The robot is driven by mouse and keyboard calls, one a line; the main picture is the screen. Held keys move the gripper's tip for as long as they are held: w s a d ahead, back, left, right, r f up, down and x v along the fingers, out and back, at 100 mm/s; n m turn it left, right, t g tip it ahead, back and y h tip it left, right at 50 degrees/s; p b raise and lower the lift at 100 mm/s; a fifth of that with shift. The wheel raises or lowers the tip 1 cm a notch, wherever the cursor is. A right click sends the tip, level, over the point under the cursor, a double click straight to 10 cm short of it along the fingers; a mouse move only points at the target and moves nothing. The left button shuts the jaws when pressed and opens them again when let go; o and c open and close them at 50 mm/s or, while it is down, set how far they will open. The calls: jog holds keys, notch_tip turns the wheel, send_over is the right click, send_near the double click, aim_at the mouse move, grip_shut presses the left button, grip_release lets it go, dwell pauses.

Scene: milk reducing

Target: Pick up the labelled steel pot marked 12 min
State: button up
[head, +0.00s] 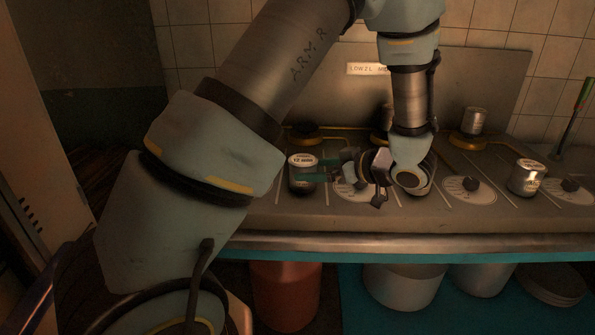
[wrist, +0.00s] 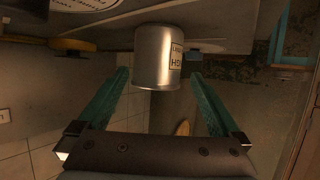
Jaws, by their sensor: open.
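The steel pot marked 12 min (head: 303,180) stands upright on the left of the counter in the head view, with a pale lid label. My gripper (head: 320,171) comes at it from the right, its teal fingers level with the pot's upper part. In the wrist view the metal pot (wrist: 153,58) shows near the top, with part of a side label. The open gripper (wrist: 160,78) has one finger on each side of it, with visible gaps. The pot's lower part is dim in the head view.
Another labelled pot (head: 527,178) stands at the right of the counter. A can-like pot (head: 474,121) sits on a back burner, and one more is partly hidden behind my arm. Round dials with knobs (head: 469,190) line the front. Larger pots (head: 405,286) are on the shelf below.

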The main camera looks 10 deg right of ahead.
aim_at(294, 167)
jog(key=shift+p+x, duration=0.7)
jog(key=shift+x, duration=3.3)
jog(key=shift+w+d+r, duration=0.15)
jog(key=shift+w, duration=0.05)
jog(key=c, duration=1.4)
